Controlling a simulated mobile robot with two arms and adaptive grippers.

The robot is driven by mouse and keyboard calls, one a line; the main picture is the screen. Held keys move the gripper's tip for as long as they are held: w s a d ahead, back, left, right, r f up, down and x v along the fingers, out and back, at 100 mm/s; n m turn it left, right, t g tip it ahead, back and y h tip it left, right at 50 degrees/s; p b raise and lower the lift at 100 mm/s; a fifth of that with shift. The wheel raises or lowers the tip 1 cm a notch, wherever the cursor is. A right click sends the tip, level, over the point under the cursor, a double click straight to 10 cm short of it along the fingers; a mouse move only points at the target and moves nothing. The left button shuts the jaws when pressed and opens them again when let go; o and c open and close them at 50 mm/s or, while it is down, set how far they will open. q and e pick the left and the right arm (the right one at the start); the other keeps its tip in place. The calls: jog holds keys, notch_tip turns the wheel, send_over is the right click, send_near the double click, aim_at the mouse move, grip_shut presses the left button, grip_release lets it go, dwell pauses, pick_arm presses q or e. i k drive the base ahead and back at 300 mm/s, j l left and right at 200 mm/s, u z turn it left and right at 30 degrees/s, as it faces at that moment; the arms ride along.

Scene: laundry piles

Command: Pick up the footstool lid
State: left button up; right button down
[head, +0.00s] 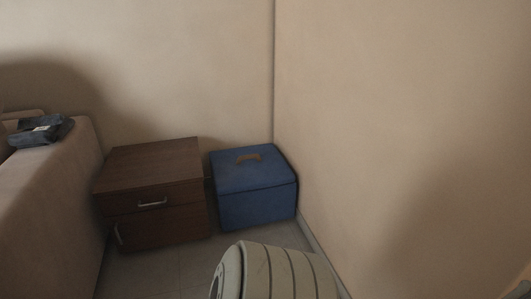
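The footstool is a blue box (258,208) on the floor in the corner, between the brown cabinet and the right wall. Its blue lid (236,180) is on top and looks shut. A small brown patch (248,157), perhaps a handle or tag, shows on the lid. Neither of my grippers is in the head view, so I cannot tell their state or how far they are from the lid.
A beige sofa (50,185) with dark folded cloth (42,132) is at the left. A cream, dark-banded rounded object (285,272) stands in front of the footstool. Some floor (165,272) is clear.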

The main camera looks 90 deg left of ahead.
aim_at(241, 168)
jog(key=u, duration=2.9)
jog(key=i+u, duration=0.15)
jog(key=i, duration=2.45)
